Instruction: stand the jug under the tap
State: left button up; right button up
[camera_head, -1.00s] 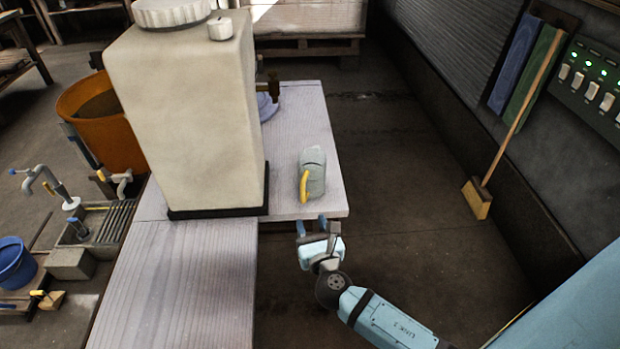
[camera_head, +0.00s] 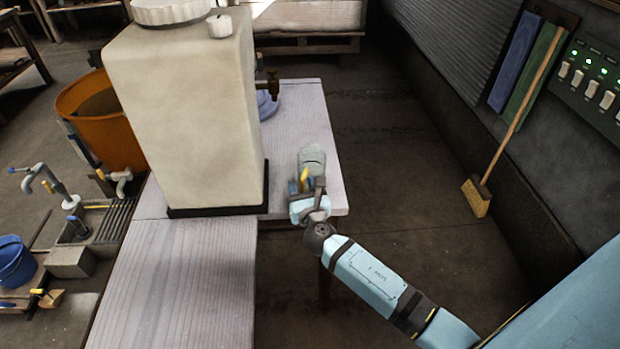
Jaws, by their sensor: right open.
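The jug (camera_head: 312,158) is grey-green with a yellow handle (camera_head: 304,177) and stands on the table (camera_head: 300,115) near its right edge. The brass tap (camera_head: 270,86) sticks out from the right side of the tall cream tank (camera_head: 185,110), farther back than the jug. A round blue-grey thing (camera_head: 267,104) lies on the table below the tap. My right gripper (camera_head: 306,188) is open at the jug's near side, with its fingers by the handle. The gripper hides the lower part of the jug, and I cannot tell whether it touches. My left gripper is not in view.
The tank fills much of the table's left part. Bare planks (camera_head: 180,285) run toward me. An orange tub (camera_head: 100,120) is at the left. A broom (camera_head: 478,195) leans on the right wall. The floor right of the table is clear.

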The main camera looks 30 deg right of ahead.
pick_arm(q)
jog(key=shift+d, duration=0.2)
pick_arm(e)
grip_shut()
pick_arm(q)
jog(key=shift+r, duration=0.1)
pick_arm(e)
jog(key=shift+r, duration=0.1)
notch_tip(320, 180, up, 19)
jog(key=p, duration=0.7)
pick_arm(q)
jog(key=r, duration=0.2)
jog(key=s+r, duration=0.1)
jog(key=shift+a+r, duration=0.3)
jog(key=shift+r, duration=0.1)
pick_arm(e)
jog(key=s+a+r+n+y, duration=0.3)
jog(key=s+a+r+y, duration=0.1)
jog(key=s+r, duration=0.4)
jog(key=shift+s+a+r+t+y, duration=0.35)
jog(key=shift+s+a, duration=0.35)
jog(key=shift+s, duration=0.4)
